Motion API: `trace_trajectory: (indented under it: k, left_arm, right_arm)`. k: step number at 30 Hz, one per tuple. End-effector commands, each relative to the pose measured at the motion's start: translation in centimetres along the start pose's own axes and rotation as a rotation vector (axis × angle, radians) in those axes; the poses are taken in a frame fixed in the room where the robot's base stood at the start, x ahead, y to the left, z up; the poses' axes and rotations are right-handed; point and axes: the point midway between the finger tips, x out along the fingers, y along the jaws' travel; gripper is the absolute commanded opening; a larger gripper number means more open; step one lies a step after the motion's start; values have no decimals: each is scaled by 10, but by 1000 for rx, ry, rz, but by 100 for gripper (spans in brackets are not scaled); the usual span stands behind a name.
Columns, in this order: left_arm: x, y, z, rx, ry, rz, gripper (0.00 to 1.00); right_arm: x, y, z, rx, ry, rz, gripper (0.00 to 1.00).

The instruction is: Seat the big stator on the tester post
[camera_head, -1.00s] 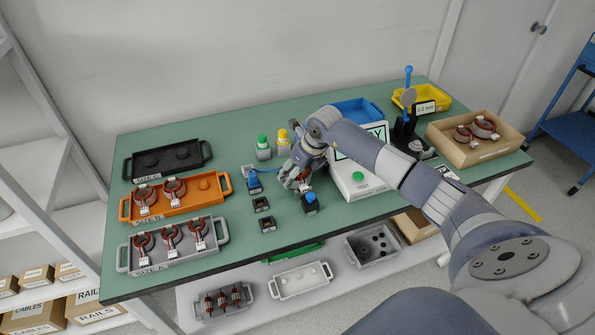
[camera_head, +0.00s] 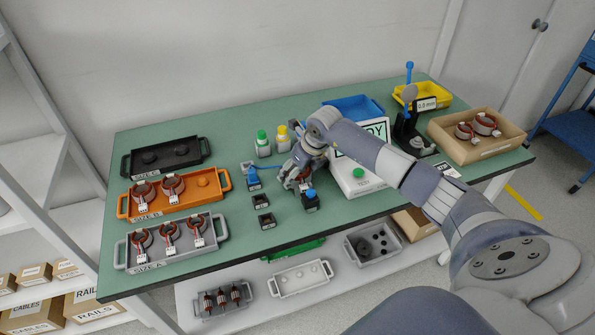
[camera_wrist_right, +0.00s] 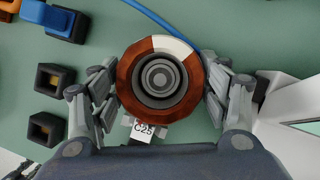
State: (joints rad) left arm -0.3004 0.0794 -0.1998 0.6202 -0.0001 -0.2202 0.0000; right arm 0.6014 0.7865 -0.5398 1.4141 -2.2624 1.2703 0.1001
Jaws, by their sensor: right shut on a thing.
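The big stator (camera_wrist_right: 128,85) is a copper-red ring with one pale patch and a tag reading C25. In the right wrist view my right gripper (camera_wrist_right: 160,92) is shut on it, with fingers on both sides. Grey concentric rings (camera_wrist_right: 160,79) fill its middle; I cannot tell whether they are the tester post or how deep the stator sits on it. In the head view the right gripper (camera_head: 300,176) is low over the table, just left of the white tester (camera_head: 357,178) with its screen and green button, and mostly hides the stator. My left gripper is not in view.
Small black sockets (camera_head: 266,221) and a blue connector (camera_head: 253,178) with a cable lie to the left. Green-capped (camera_head: 263,148) and yellow-capped bottles stand behind. Stator trays (camera_head: 220,229) fill the left side.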

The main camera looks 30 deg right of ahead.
Motion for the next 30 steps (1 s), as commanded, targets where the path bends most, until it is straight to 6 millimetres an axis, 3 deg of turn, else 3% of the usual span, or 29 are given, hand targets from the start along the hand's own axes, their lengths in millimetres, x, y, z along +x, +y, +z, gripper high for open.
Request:
trace_trajectory:
  k: [2,3,6,20,25,30]
  left_arm:
    - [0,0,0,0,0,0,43]
    - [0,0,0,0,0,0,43]
    - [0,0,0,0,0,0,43]
    - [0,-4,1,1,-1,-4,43]
    - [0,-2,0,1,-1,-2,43]
    - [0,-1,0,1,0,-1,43]
  right_arm:
    - [-2,0,3,0,-7,-1,13]
    - [-2,0,3,0,-7,-1,76]
    - [-2,0,2,0,-6,0,93]
    - [-4,0,-1,-1,2,0,93]
    - [-28,-1,0,-3,-2,-3,93]
    - [-67,-1,1,-3,-3,-3,93]
